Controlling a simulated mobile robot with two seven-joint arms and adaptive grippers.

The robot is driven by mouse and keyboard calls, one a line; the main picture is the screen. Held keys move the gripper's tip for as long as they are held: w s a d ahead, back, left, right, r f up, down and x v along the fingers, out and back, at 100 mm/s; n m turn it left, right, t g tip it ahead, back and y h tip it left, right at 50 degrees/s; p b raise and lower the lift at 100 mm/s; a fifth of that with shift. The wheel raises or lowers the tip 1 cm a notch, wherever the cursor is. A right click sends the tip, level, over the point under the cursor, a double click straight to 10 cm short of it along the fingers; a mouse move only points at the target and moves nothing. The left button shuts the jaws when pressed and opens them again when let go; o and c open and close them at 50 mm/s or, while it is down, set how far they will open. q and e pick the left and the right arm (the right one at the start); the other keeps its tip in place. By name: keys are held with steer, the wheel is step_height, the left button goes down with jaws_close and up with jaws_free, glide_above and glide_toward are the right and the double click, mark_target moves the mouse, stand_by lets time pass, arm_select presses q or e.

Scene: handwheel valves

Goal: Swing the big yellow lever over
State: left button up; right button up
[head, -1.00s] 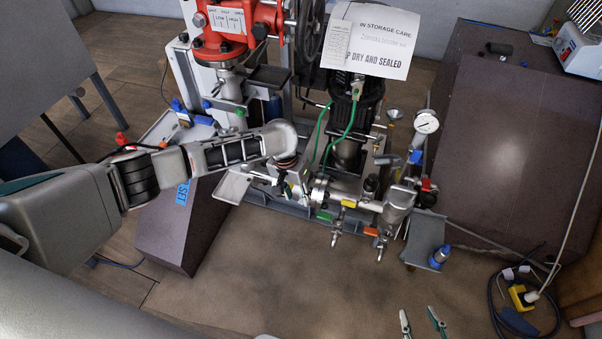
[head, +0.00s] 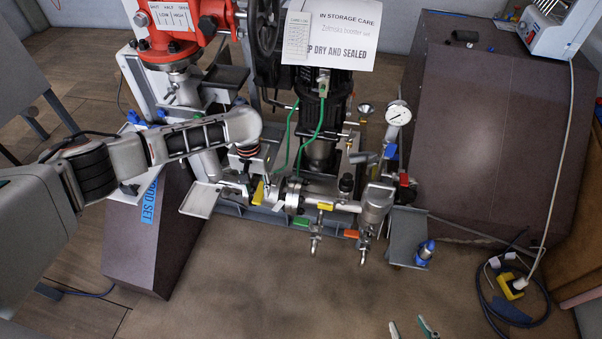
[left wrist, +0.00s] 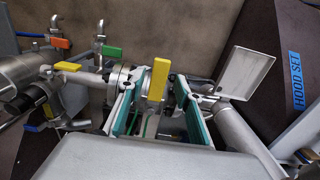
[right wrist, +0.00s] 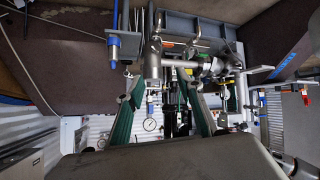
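The big yellow lever (left wrist: 158,80) stands out from the pipework in the left wrist view, between the two fingers of my left gripper (left wrist: 157,97). The fingers are apart, with a visible gap on the lever's right side; contact on its left is unclear. In the head view the lever (head: 258,193) shows just below my left gripper (head: 250,176), partly hidden by it. My right gripper (head: 411,329) is open and empty at the bottom edge of the head view, over bare floor. Its spread fingers also show in the right wrist view (right wrist: 160,105).
A smaller yellow handle (head: 325,206), a green one (head: 302,222) and an orange one (head: 351,234) sit on nearby pipes. A grey tray (head: 201,199) is left of the lever. A gauge (head: 398,114) and dark block (head: 475,140) stand right. Floor in front is clear.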

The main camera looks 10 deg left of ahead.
mark_target(258, 196)
arm_select(q)
step_height(258, 196, down, 4)
steer(key=shift+s+b, duration=0.15)
steer(key=shift+b, duration=0.8)
steer(key=shift+r, duration=0.2)
steer(key=shift+w+r, duration=0.2)
steer(key=shift+r, duration=0.15)
arm_select(e)
steer(key=shift+w+a+r, duration=0.3)
steer(key=shift+w+r, duration=0.4)
steer(key=shift+w, duration=0.1)
arm_select(q)
steer(key=shift+f+p, duration=0.15)
steer(key=shift+p, duration=0.2)
arm_select(e)
steer(key=shift+r, duration=0.1)
steer(key=shift+s, duration=0.1)
arm_select(q)
steer(key=c, duration=0.9)
steer(key=shift+o, duration=0.2)
arm_select(e)
steer(key=shift+s+f, duration=0.25)
